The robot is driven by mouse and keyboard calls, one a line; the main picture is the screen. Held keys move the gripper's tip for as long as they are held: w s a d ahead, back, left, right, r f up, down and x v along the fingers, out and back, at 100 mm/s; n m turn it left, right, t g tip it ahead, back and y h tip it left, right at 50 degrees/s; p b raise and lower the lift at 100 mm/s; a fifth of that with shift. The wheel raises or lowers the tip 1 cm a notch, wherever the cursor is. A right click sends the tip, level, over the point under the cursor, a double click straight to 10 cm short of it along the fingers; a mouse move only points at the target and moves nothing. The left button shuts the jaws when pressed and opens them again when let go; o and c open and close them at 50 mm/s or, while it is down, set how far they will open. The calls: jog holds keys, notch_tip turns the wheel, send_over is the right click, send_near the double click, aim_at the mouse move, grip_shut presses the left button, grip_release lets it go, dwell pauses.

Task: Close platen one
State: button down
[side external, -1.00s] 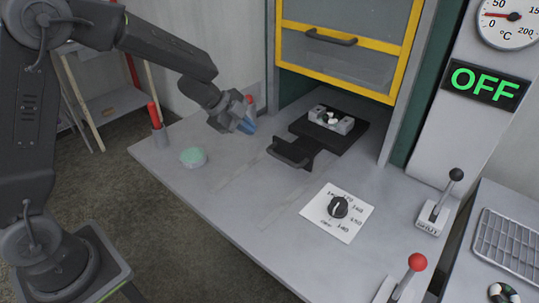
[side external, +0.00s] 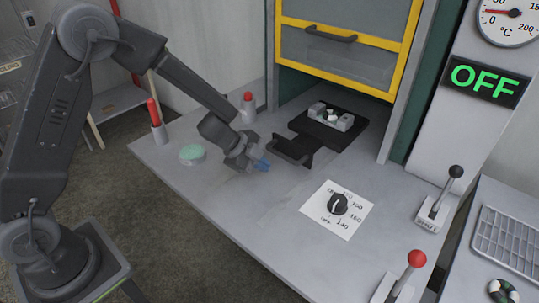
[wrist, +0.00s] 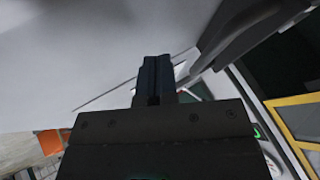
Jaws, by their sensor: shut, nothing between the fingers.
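My gripper (side external: 263,165) is shut and empty, with blue fingertips low over the bench, just left of and in front of the black tray's handle (side external: 291,151). I cannot tell whether they touch. In the wrist view, my closed fingers (wrist: 153,78) point up, and a dark curved bar (wrist: 240,35) lies to their right. The black tray (side external: 318,135) is slid partly out under the press and carries a grey metal mould (side external: 343,123) with small white pieces. The yellow-framed guard (side external: 372,40) is raised above it. Which part is platen one is not marked legibly.
A dial (side external: 338,204) on a white card, a black-knobbed lever (side external: 438,195) and a red-knobbed lever (side external: 405,275) stand to the right. A green button (side external: 192,153) and red-topped holders (side external: 156,125) are left. A sign reads OFF (side external: 486,81). The front bench is clear.

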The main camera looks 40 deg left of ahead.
jog(key=shift+w+a+r, duration=0.1)
jog(key=shift+w+r, duration=0.15)
jog(key=shift+w, duration=0.6)
jog(key=shift+w+r, duration=0.2)
jog(key=shift+w, duration=0.6)
send_near(308, 140)
jog(key=x, duration=0.5)
jog(key=shift+s+d+f, duration=0.2)
jog(key=shift+s+f, duration=0.05)
jog(key=shift+w+r, duration=0.1)
jog(key=shift+w, duration=0.3)
